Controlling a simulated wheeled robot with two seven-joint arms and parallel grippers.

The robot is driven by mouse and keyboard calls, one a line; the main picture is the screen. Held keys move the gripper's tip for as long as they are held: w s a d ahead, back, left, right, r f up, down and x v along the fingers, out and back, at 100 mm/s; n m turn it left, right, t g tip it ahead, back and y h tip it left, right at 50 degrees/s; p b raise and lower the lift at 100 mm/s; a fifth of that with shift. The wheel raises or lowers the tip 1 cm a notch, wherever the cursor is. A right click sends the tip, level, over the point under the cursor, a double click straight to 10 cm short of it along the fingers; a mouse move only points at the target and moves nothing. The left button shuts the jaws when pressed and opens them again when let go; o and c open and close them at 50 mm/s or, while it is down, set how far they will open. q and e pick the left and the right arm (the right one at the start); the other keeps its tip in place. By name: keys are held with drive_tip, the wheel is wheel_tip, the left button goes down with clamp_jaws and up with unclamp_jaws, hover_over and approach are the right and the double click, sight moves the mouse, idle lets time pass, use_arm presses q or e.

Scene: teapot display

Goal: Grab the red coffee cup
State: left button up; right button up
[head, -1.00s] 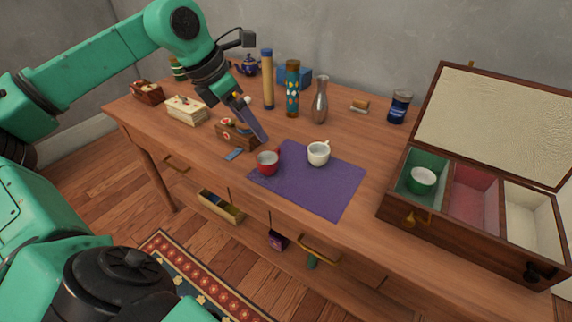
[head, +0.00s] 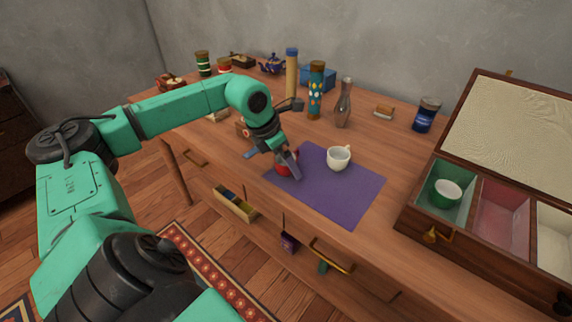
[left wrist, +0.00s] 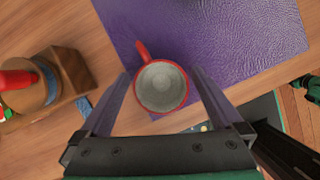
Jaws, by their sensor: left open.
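The red coffee cup (head: 281,167) stands upright on the left edge of the purple mat (head: 345,203), partly hidden behind my left gripper (head: 292,171) in the head view. In the left wrist view the red cup (left wrist: 161,87) shows from above, with a pale empty inside and its handle pointing to the upper left. My left gripper (left wrist: 162,100) is open, with one finger on each side of the cup. I cannot tell whether the fingers touch it. My right gripper is not in view.
A white cup (head: 339,158) stands on the mat to the right of the red one.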

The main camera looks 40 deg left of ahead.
use_arm(q)
drive_tip(key=shift+r, duration=0.1)
drive_tip(key=c, duration=1.3)
